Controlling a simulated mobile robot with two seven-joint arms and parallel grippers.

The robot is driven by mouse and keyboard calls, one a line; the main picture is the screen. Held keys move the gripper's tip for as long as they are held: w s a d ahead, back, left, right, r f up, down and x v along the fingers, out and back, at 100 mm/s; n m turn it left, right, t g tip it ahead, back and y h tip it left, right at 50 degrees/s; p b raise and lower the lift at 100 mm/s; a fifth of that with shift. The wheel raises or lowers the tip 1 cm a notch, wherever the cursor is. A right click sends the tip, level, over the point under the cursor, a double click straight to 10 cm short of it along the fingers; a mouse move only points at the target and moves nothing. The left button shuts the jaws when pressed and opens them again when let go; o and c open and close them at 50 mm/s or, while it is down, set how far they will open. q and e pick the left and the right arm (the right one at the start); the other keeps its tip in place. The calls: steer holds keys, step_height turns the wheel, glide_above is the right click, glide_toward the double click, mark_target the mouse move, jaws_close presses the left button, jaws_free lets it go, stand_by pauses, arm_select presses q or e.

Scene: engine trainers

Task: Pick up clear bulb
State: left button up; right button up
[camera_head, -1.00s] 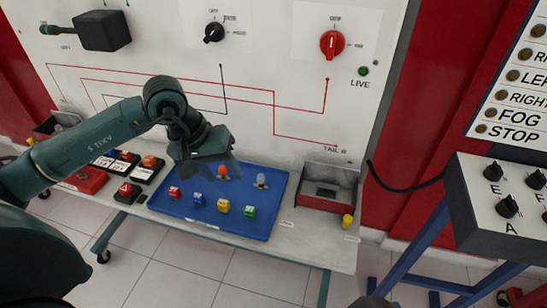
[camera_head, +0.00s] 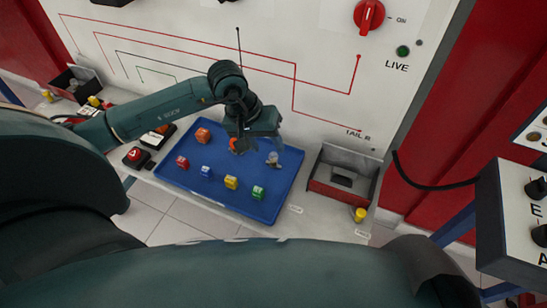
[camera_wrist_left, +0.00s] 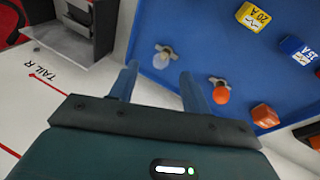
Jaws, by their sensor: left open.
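The clear bulb (camera_head: 272,158) sits on the blue tray (camera_head: 217,197), to the right of an orange bulb (camera_head: 235,146). My left gripper (camera_head: 252,143) is above the tray's back part, close to both bulbs. In the left wrist view, its two fingers (camera_wrist_left: 159,78) are spread apart with nothing between them. The clear bulb (camera_wrist_left: 163,57) shows past the fingertips, within the gap between them as seen. The orange bulb (camera_wrist_left: 221,93) lies just outside the right-hand finger. My right gripper is not in view.
Several coloured fuse blocks, including a yellow one (camera_head: 231,182) and a green one (camera_head: 258,192), stand on the tray. An open box (camera_head: 343,178) is right of the tray. The white panel (camera_head: 330,90) rises behind. A red button box (camera_head: 137,157) is to the left.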

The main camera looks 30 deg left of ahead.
mark_target(272, 154)
arm_select(q)
steer(key=x, duration=0.4)
steer(key=shift+w+f+p, duration=0.2)
steer(key=shift+f+p, duration=0.1)
steer(key=shift+f, duration=0.05)
jaws_close()
